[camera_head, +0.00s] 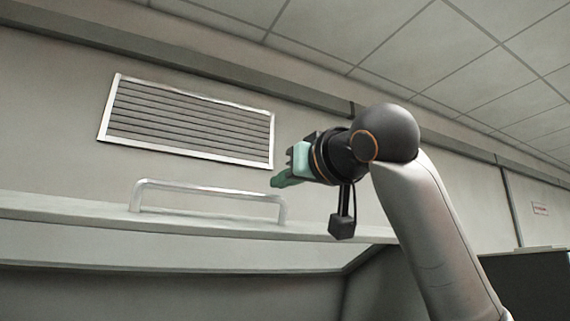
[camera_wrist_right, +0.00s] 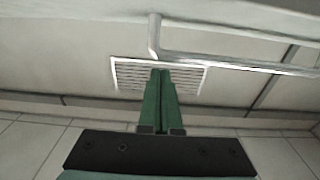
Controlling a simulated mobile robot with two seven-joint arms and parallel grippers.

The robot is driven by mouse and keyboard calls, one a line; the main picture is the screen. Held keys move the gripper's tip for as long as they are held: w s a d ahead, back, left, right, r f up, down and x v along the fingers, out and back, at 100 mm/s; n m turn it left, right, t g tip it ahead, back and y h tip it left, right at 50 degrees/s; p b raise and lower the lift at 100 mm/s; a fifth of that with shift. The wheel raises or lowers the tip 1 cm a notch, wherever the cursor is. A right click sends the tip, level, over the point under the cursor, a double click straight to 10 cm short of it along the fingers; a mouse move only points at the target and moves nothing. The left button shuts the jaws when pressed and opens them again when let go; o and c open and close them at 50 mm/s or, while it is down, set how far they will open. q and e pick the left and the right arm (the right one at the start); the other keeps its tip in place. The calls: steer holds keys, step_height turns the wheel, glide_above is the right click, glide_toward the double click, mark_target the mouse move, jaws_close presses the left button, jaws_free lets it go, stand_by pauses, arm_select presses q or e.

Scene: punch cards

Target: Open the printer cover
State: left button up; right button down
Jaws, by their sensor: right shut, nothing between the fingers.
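The printer cover (camera_head: 70,212) shows in the head view as a long pale panel, with its front edge and what looks like its underside in sight. It appears raised and tilted, but its hinge is out of view. A silver bar handle (camera_head: 205,188) stands on its edge; the handle also shows across the top of the right wrist view (camera_wrist_right: 230,61). My right gripper (camera_head: 280,181) is shut and empty near the handle's right end. Its green fingers (camera_wrist_right: 160,95) are together, apart from the bar in the right wrist view. My left gripper is not in view.
A slatted wall vent (camera_head: 188,122) is on the wall behind the cover. A dark box-like unit (camera_head: 530,285) stands at the lower right. Ceiling panels fill the upper right. The air left of my right gripper above the handle looks clear.

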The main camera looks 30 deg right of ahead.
steer(key=shift+s+f, duration=0.1)
steer(key=shift+f, duration=0.35)
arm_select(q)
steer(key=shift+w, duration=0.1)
arm_select(e)
steer(key=shift+s+a+f+b, duration=0.1)
steer(key=shift+s+f+b, duration=0.1)
steer(key=shift+f+b, duration=0.25)
arm_select(q)
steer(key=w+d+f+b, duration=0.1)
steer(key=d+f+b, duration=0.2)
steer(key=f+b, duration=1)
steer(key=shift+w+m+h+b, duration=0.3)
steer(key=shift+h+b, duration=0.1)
steer(key=shift+b, duration=0.55)
arm_select(e)
steer(key=s+f+t, duration=0.2)
steer(key=s+f, duration=0.6)
steer(key=f, duration=0.2)
steer(key=shift+t, duration=0.3)
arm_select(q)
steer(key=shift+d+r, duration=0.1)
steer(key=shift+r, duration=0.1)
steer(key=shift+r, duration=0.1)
arm_select(e)
steer(key=shift+w+r, duration=0.1)
steer(key=shift+r, duration=0.05)
